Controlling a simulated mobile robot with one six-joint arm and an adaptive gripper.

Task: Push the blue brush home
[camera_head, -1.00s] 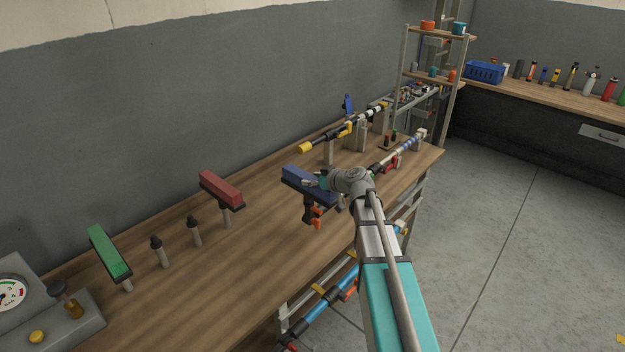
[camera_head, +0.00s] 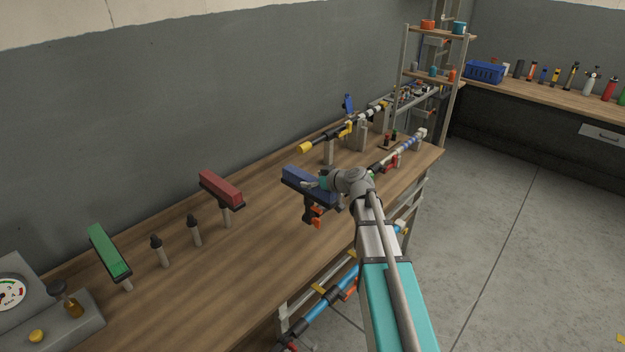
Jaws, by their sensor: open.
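The blue brush (camera_head: 298,178) is a long blue block on a dark head, near the middle of the wooden workbench. Below it is a dark fitting with orange parts (camera_head: 312,215). My gripper (camera_head: 316,184) is at the right end of the brush, over or against its top; I cannot tell whether it touches. The fingers are small here and partly hidden by my wrist. How the brush sits on its support is hidden.
A red brush (camera_head: 221,189) and a green brush (camera_head: 109,251) stand on posts to the left, with two dark nozzles (camera_head: 194,230) between them. A gauge box (camera_head: 40,310) is at the lower left. Lances on stands (camera_head: 345,132) lie behind. Bare bench (camera_head: 215,285) lies in front.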

